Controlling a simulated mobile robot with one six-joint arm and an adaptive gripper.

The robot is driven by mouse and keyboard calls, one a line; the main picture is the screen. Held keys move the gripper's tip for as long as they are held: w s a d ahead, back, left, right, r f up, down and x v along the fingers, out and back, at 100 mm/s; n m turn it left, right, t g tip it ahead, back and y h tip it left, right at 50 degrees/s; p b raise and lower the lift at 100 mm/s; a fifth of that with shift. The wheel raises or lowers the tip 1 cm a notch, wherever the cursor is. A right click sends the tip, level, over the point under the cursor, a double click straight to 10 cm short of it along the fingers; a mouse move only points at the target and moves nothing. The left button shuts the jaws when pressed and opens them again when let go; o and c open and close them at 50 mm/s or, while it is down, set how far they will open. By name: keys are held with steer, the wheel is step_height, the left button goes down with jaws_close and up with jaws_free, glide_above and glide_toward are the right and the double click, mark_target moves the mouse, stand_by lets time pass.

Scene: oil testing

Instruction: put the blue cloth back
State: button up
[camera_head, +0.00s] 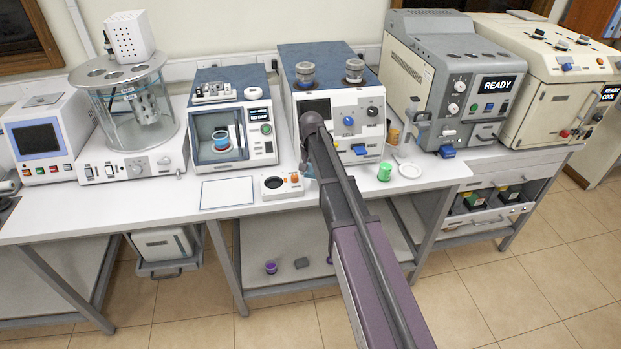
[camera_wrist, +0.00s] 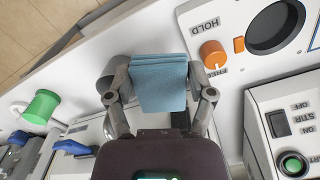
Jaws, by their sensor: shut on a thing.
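The blue cloth (camera_wrist: 160,88) is a folded, light blue pad in the wrist view. My gripper (camera_wrist: 157,72) is shut on it, one finger on each side. The cloth is held near the bench's front edge, beside the small white unit with an orange knob and a round dark well. Whether it touches the bench top cannot be told. In the head view my arm hides most of the gripper and cloth.
The small white unit (camera_head: 282,186) and a white mat (camera_head: 226,192) lie left of my arm. Large machines line the back. An orange knob (camera_wrist: 213,53) is close to my gripper.

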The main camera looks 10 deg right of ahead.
mark_target(310, 169)
stand_by(0.3)
steer(key=shift+w, duration=0.65)
step_height(310, 169, down, 4)
steer(key=b, duration=0.3)
steer(key=shift+r+b, duration=0.15)
steer(key=shift+b, duration=0.2)
steer(key=shift+f+b, duration=0.4)
steer(key=o, duration=0.6)
steer(key=shift+r, duration=0.15)
step_height(310, 169, up, 13)
steer(key=p, duration=1.3)
steer(key=shift+f, duration=0.2)
